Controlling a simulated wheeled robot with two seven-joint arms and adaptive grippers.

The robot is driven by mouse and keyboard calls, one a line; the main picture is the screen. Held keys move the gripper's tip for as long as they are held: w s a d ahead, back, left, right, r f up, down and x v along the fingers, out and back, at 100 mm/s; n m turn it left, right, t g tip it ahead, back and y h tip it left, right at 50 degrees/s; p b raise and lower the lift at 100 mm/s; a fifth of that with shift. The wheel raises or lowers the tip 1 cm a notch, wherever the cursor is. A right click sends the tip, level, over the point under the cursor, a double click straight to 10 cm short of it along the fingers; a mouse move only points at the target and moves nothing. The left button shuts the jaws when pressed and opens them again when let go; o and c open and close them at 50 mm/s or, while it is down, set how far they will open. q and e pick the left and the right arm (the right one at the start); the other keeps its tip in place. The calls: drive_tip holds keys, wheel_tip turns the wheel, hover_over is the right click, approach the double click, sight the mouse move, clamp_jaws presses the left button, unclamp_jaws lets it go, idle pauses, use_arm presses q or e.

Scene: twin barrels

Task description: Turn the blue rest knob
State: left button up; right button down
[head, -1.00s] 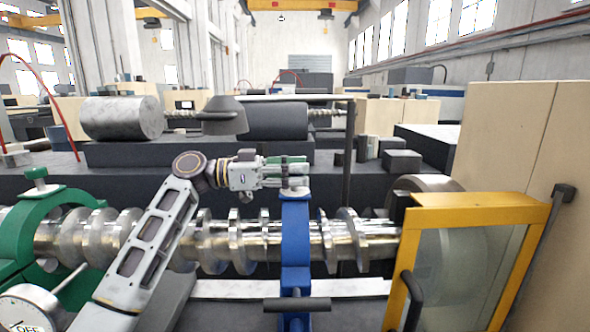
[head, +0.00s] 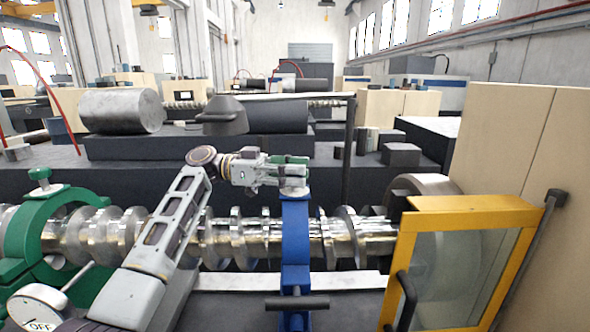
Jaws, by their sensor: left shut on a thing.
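The blue rest (head: 296,240) stands upright around the shiny crankshaft (head: 340,237), with a dark crossbar on its lower front. My left gripper (head: 293,172) reaches in from the left at the top of the blue rest. Its fingers are shut around the blue rest's knob, which they almost wholly hide; a pale collar shows just below. The green rest (head: 20,225) stands at the left end of the shaft, with its own green knob (head: 40,175) on top. My right gripper is not in view.
A yellow-framed glass guard (head: 465,203) with a dark handle stands at the right. A dial marked OFF (head: 35,307) is at the lower left. Behind the shaft, a dark bench holds a grey cylinder (head: 122,111), dark blocks and a lamp-like hood (head: 222,115).

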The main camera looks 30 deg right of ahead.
use_arm(q)
drive_tip(key=shift+f, duration=0.15)
drive_tip(key=o, duration=1)
drive_tip(key=shift+o, duration=0.2)
drive_tip(key=v, duration=1.2)
idle(0.5)
